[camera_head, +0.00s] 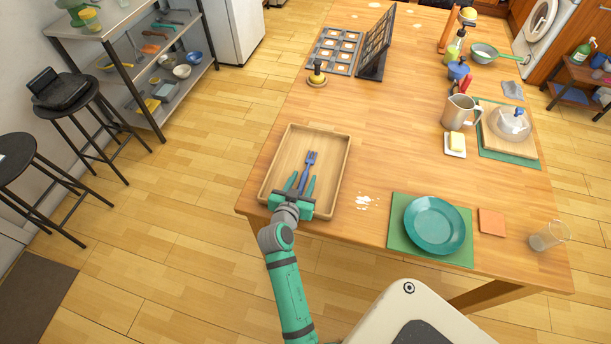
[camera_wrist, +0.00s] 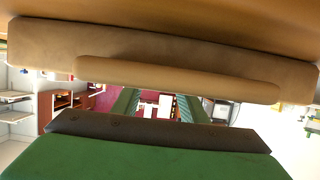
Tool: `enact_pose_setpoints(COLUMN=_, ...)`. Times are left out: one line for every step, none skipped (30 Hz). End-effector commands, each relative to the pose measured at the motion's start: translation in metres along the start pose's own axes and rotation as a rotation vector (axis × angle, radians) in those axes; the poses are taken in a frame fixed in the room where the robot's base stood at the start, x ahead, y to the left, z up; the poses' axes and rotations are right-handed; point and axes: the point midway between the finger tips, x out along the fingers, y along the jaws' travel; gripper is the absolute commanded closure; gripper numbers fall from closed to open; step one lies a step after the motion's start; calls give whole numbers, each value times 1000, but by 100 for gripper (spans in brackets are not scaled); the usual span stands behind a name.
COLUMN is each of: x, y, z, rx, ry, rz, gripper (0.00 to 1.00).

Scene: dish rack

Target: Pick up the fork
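A blue fork (camera_head: 311,160) lies in the shallow wooden tray (camera_head: 330,141) at the table's near left corner, tines pointing away from me. My gripper (camera_head: 301,181) is over the tray's near part, its two green fingers apart on either side of the fork's handle. I cannot tell whether they touch it, and the gripper hides the handle's near end. In the wrist view, my gripper's green fingers (camera_wrist: 156,107) show partly, with a gap between them. A brown wall, likely the tray (camera_wrist: 45,45), crosses the upper part, and I cannot make out the fork there.
A teal plate (camera_head: 434,222) on a green mat lies to the right, beside an orange square (camera_head: 491,221) and a glass (camera_head: 548,236). The table beyond the tray is clear up to a small bell-like item (camera_head: 317,76).

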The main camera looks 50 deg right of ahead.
Motion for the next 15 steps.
enact_pose_setpoints(x=8, y=0, z=-1, rx=0, ry=1, rz=1, gripper=61)
enact_pose_setpoints(x=13, y=0, z=-1, rx=0, ry=1, rz=0, gripper=61)
enact_pose_setpoints(x=18, y=0, z=0, rx=-1, ry=0, rz=0, gripper=61)
enact_pose_setpoints(x=21, y=-1, z=0, rx=0, ry=0, rz=0, gripper=61)
enact_pose_setpoints(x=25, y=-1, z=0, rx=-1, ry=-1, rz=-1, gripper=61)
enact_pose_setpoints(x=28, y=-1, z=0, rx=-1, ry=0, rz=-1, gripper=61)
enact_pose_setpoints(x=30, y=-1, z=-1, rx=-1, ry=0, rz=-2, gripper=61)
enact_pose_setpoints(x=31, y=-2, z=0, rx=-1, ry=1, rz=-3, gripper=61)
enact_pose_setpoints(x=32, y=-2, z=0, rx=-1, ry=0, rz=-3, gripper=61)
enact_pose_setpoints(x=33, y=-2, z=0, rx=-1, ry=0, rz=-3, gripper=61)
enact_pose_setpoints(x=33, y=-1, z=0, rx=-1, ry=0, rz=-3, gripper=61)
enact_pose_setpoints(x=33, y=-1, z=0, rx=-1, ry=0, rz=-3, gripper=61)
enact_pose_setpoints(x=33, y=-1, z=0, rx=-1, ry=0, rz=-3, gripper=61)
enact_pose_setpoints(x=33, y=-1, z=0, rx=-1, ry=0, rz=-3, gripper=61)
enact_pose_setpoints(x=33, y=-1, z=0, rx=-1, ry=0, rz=-3, gripper=61)
